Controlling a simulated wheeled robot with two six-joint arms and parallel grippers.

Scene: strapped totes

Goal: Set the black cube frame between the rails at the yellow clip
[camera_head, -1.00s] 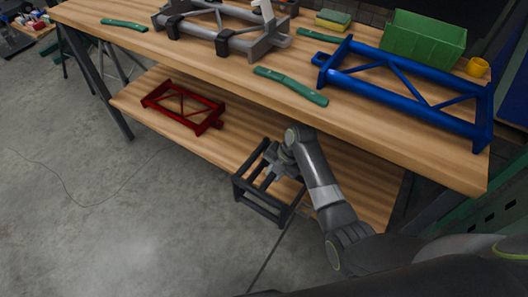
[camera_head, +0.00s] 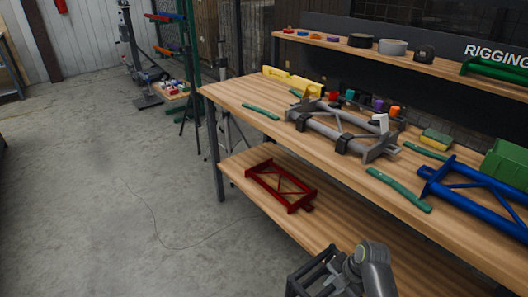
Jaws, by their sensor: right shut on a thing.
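The black cube frame (camera_head: 303,280) is at the bottom edge of the head view, partly cut off. My right gripper (camera_head: 338,268) is shut on it and holds it in front of the bench's lower shelf. A grey frame with two long rails (camera_head: 343,118) lies on the bench top, with black straps around one rail and a white piece at its right end. Small coloured pieces stand behind it; a yellow one (camera_head: 296,93) shows near its far left end, but I cannot tell whether it is the yellow clip. My left gripper is out of view.
A red frame (camera_head: 281,186) lies on the lower shelf (camera_head: 330,228). Green strips (camera_head: 400,189) and a blue frame (camera_head: 470,190) lie on the bench top (camera_head: 235,95). A green bin (camera_head: 507,163) stands at right. The floor at left is clear.

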